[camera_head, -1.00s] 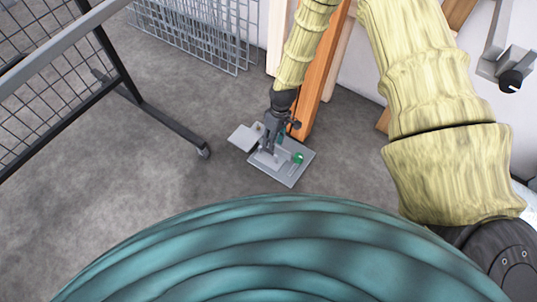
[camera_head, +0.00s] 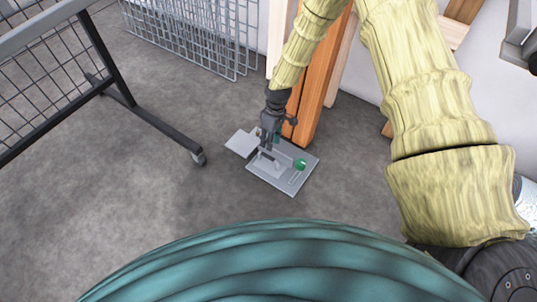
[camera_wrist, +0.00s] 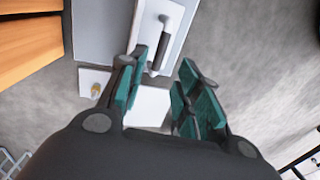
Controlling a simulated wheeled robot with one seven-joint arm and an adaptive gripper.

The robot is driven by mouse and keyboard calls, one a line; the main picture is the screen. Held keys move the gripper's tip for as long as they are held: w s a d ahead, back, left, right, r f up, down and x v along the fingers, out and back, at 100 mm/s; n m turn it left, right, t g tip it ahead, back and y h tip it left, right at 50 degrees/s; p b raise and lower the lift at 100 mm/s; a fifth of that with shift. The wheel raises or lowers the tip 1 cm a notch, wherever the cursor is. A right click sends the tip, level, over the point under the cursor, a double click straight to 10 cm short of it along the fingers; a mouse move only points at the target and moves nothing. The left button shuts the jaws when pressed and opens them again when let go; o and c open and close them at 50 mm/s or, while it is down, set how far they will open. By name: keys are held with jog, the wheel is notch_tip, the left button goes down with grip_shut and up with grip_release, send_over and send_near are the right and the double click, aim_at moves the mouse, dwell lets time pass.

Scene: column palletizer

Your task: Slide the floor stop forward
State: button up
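The floor stop is a grey base plate (camera_head: 291,183) on the floor with a lighter sliding piece on it. The slider carries an upright bar handle (camera_head: 270,157); the handle also shows in the wrist view as a dark bar (camera_wrist: 163,50) on a pale plate. A green knob (camera_head: 300,164) sits on the right of the base, and a pale flat plate (camera_head: 241,144) sticks out at its left. My gripper (camera_head: 268,146) points down just above the handle. In the wrist view its teal fingers (camera_wrist: 163,66) are apart, with the handle ahead of the gap, nearer the left finger.
Orange wooden posts (camera_head: 314,95) stand right behind the stop. The floor in front and to the left is bare.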

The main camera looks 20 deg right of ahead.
aim_at(268, 156)
jog(key=f+b, duration=0.1)
jog(key=f, duration=0.1)
jog(key=f+b, duration=0.1)
jog(key=f, duration=0.1)
jog(key=a+f+b, duration=0.1)
jog(key=f, duration=0.2)
jog(key=shift+s+f, duration=0.1)
jog(key=shift+s, duration=0.3)
grip_shut()
